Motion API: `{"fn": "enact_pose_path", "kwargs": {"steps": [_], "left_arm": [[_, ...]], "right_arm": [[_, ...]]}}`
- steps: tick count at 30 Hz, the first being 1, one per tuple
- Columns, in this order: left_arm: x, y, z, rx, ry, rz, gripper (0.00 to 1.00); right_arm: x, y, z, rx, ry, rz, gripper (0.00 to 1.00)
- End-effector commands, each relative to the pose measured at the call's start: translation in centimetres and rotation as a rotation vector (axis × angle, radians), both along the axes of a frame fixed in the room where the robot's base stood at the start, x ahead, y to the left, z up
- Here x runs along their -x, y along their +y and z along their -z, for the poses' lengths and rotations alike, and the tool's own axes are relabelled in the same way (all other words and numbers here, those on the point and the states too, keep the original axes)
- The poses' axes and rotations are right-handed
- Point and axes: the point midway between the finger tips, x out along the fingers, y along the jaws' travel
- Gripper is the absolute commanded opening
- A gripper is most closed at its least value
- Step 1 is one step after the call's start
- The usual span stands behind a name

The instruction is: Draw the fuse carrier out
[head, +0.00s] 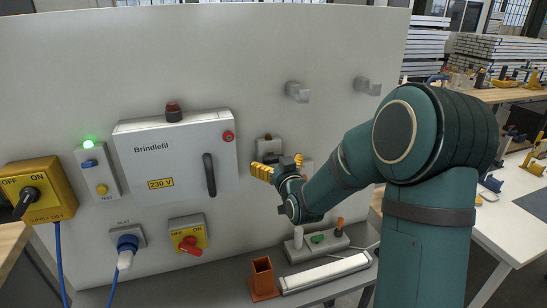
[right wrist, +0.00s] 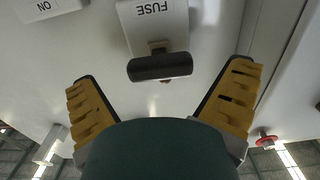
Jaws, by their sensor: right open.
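The fuse carrier shows in the right wrist view as a black bar handle (right wrist: 160,67) on a short stem, in front of a pale housing (right wrist: 180,22) marked FUSE, upside down there. In the head view the grey fuse housing (head: 268,146) is on the panel, partly hidden behind my right gripper (head: 264,171). My right gripper is open, and in the right wrist view its yellow fingers (right wrist: 165,76) lie to either side of the handle, apart from it. My left gripper is not in view.
The Brindlefil cabinet (head: 175,158) with its black handle is just left of the fuse housing. Grey hooks (head: 297,91) stick out above. Below are a red switch (head: 189,240), a shelf with an orange holder (head: 263,278), a white bar (head: 325,271) and a grey tray (head: 328,243).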

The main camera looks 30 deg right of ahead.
Motion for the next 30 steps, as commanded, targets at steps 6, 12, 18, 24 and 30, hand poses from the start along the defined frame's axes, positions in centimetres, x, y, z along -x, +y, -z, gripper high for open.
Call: {"fn": "enact_pose_path", "kwargs": {"steps": [6, 12, 18, 24, 30], "left_arm": [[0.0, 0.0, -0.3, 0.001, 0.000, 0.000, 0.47], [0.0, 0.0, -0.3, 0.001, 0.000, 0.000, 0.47], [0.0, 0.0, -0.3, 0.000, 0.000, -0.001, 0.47], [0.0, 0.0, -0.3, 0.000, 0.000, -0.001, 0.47], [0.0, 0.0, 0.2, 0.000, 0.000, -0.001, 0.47]], "right_arm": [[-1.7, -0.5, 0.0, 0.000, 0.000, 0.001, 1.00], [-2.0, -0.5, 0.0, 0.000, 0.000, 0.001, 1.00], [-2.0, -0.5, 0.0, 0.000, 0.000, 0.000, 0.72], [-1.9, -0.5, 0.0, 0.000, 0.000, 0.000, 0.23], [-1.5, -0.4, 0.1, -0.001, -0.001, 0.001, 0.23]]}}
